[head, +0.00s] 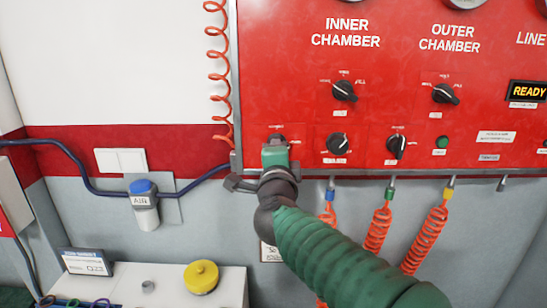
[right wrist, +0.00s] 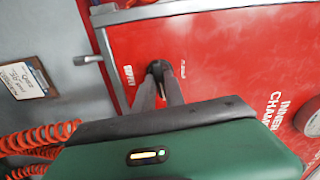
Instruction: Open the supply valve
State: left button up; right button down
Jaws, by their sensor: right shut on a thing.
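My right gripper (head: 275,153) reaches up to the lower left of the red panel (head: 290,80). In the right wrist view, its two fingers (right wrist: 159,90) are shut on a small black knob (right wrist: 156,68) on the panel, the leftmost of the lower row. A small label (right wrist: 128,75) sits beside the knob; I cannot read it for certain as the supply valve. In the head view the gripper's green body hides most of this knob, so its turn angle is not clear. My left gripper is not in view.
Other black knobs (head: 344,91) sit on the panel, two under the chamber titles and two lower down (head: 337,144). An amber READY display (head: 528,91) is at right. Orange coiled hoses (head: 378,230) hang below. A blue-capped AIR unit (head: 143,205) and yellow cap (head: 201,277) are at left.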

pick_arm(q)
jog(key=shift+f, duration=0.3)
pick_arm(e)
jog(key=shift+d+m, duration=0.2)
jog(key=shift+m, duration=0.4)
jog(key=shift+f, duration=0.15)
jog(key=c, duration=1.7)
grip_release()
jog(key=shift+o, duration=1.1)
jog(key=shift+d, duration=0.1)
jog(key=shift+o, duration=0.4)
jog(key=shift+s+d, duration=0.15)
jog(key=shift+d, duration=0.05)
pick_arm(q)
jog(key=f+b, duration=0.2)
jog(key=b, duration=0.1)
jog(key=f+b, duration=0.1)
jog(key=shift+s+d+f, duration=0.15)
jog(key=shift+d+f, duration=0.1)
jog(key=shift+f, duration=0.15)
pick_arm(e)
jog(key=s, duration=1.6)
jog(key=shift+s, duration=0.35)
